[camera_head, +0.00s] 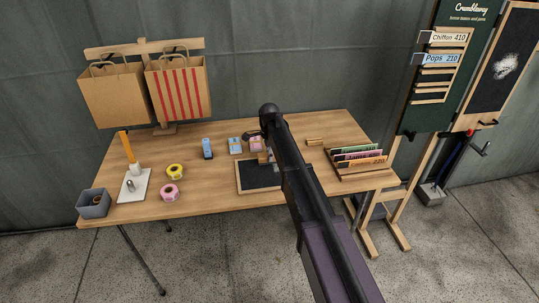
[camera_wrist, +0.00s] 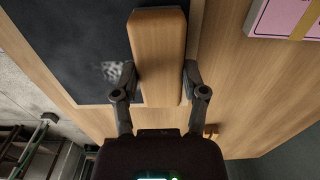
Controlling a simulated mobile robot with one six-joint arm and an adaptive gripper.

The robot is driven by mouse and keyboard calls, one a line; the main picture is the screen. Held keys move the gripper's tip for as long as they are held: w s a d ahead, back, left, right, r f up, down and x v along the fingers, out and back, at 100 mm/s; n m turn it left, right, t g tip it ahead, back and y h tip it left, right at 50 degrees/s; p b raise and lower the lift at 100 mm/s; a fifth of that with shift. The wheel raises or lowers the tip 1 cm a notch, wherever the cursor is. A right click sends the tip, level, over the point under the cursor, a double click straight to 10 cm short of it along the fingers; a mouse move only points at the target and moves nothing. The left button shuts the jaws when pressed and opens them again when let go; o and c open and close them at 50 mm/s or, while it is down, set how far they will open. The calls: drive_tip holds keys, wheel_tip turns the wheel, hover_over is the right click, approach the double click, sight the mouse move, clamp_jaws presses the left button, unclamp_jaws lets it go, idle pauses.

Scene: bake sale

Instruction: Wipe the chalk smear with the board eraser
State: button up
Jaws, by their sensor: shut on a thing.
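My gripper (camera_wrist: 158,82) is shut on the board eraser (camera_wrist: 158,45), a long block with a wooden back, held between its two fingers. Below it in the wrist view is a dark slate (camera_wrist: 60,40) with a wooden frame. The eraser overlaps the slate's edge; I cannot tell whether it touches the surface. A whitish chalk smear (camera_wrist: 111,70) shows on the slate, just left of the eraser and by the left finger. In the head view the slate (camera_head: 258,180) lies on the table, partly hidden by my arm. Another white smear (camera_head: 505,67) shows on the standing blackboard at right.
Small blue and pink boxes (camera_head: 235,145) stand behind the slate. A card rack (camera_head: 360,163) is to the right.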

drive_tip(key=shift+s+f, duration=0.1)
drive_tip(key=shift+s, duration=0.05)
drive_tip(key=shift+s+d, duration=0.15)
drive_tip(key=shift+s, duration=0.4)
drive_tip(key=shift+s+d, duration=0.15)
drive_tip(key=shift+s, duration=0.35)
drive_tip(key=shift+s, duration=0.15)
idle(0.4)
drive_tip(key=shift+s+d, duration=0.2)
drive_tip(key=shift+s, duration=0.35)
drive_tip(key=shift+s+d, duration=0.15)
drive_tip(key=shift+s, duration=0.4)
drive_tip(key=shift+s, duration=0.1)
drive_tip(key=shift+s+d, duration=0.2)
drive_tip(key=shift+s, duration=0.35)
drive_tip(key=shift+s+d, duration=0.15)
drive_tip(key=shift+s, duration=0.4)
drive_tip(key=shift+w, duration=0.1)
drive_tip(key=shift+w+a, duration=0.2)
drive_tip(key=shift+w, duration=0.4)
drive_tip(key=shift+w+a, duration=0.15)
drive_tip(key=shift+w, duration=0.4)
drive_tip(key=shift+w, duration=0.1)
